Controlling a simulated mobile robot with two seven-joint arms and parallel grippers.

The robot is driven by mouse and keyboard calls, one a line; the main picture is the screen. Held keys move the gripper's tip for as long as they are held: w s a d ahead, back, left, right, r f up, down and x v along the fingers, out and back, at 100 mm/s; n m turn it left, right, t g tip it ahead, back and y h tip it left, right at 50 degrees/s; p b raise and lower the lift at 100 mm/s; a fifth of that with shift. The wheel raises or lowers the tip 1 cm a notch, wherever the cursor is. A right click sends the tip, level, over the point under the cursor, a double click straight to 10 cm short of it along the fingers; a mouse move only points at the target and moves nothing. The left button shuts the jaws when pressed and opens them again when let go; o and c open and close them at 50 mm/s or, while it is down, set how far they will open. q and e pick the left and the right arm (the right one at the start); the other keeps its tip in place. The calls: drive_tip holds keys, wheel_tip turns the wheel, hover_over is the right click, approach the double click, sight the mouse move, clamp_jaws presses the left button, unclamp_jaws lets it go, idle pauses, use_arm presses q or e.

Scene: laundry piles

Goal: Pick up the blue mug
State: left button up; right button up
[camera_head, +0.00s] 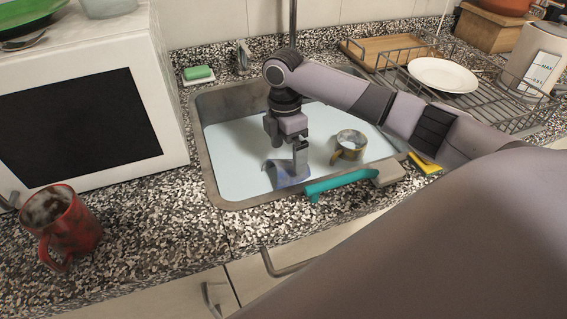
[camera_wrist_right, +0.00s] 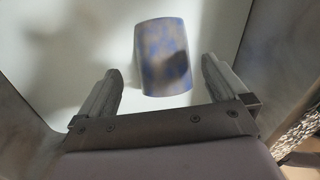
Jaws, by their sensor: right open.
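My right gripper is open and empty, pointing down over the mug with a finger to each side in that view. Whether a finger touches the mug I cannot tell. My left gripper is not in view.
A yellowish mug (camera_head: 350,146) stands in the sink to the right. The sink rim (camera_head: 207,160) surrounds both mugs. A teal-handled brush (camera_head: 340,184) lies on the front edge. A red mug (camera_head: 62,226) is on the left counter, a dish rack (camera_head: 510,108) at right.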

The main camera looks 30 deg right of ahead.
sight(287, 173)
drive_tip(key=f, duration=0.4)
drive_tip(key=s+f, duration=0.1)
drive_tip(key=f, duration=0.2)
drive_tip(key=shift+a+f, duration=0.1)
drive_tip(key=shift+a, duration=0.2)
drive_tip(key=c, duration=0.9)
drive_tip(key=shift+w, duration=0.1)
drive_tip(key=shift+c, duration=0.7)
